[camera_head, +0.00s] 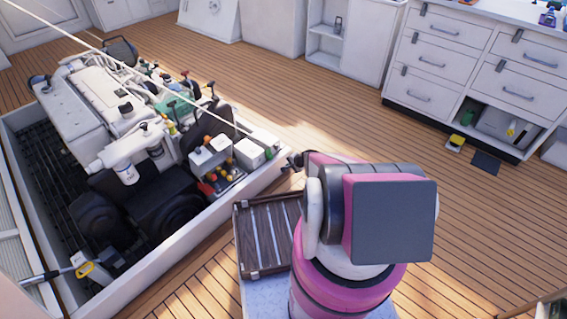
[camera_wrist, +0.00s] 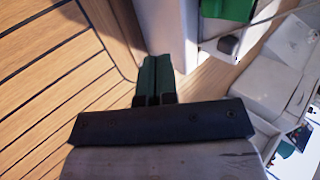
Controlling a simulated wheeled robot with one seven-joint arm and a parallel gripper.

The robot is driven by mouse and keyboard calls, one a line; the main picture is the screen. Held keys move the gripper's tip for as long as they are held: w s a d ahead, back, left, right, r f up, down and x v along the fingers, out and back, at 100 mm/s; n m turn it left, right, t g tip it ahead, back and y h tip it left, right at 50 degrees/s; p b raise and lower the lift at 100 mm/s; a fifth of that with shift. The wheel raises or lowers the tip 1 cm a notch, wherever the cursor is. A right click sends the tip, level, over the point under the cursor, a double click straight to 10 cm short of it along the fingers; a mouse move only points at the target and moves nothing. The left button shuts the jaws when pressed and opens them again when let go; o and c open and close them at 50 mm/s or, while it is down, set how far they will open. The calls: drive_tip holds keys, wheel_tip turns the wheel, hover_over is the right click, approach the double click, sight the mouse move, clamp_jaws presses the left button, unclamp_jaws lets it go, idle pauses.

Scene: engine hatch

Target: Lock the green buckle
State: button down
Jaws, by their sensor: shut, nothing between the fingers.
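In the wrist view, a green part (camera_wrist: 228,9) shows at the top edge on a white surface, with a small black piece (camera_wrist: 228,45) beside it. It may be the green buckle, but it is cut off by the frame, so I cannot tell whether it is locked. My gripper (camera_wrist: 155,65) has dark green fingers side by side, shut with nothing between them. The fingers are to the left of the green part and apart from it. In the head view my gripper (camera_head: 292,162) is small and partly hidden by my arm, near the right corner of the engine hatch (camera_head: 250,178).
The open hatch holds a white engine (camera_head: 100,90) with hoses and several coloured caps. A slatted brown panel (camera_head: 268,235) lies beside my arm. White drawer cabinets (camera_head: 435,60) stand at the back right. The wooden floor between is mostly clear.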

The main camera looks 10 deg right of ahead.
drive_tip(key=shift+s+d+r, duration=0.15)
drive_tip(key=shift+s+d, duration=0.3)
drive_tip(key=shift+s, duration=0.2)
drive_tip(key=shift+s+d+r, duration=0.15)
drive_tip(key=shift+s+d, duration=0.25)
drive_tip(key=shift+s, duration=0.2)
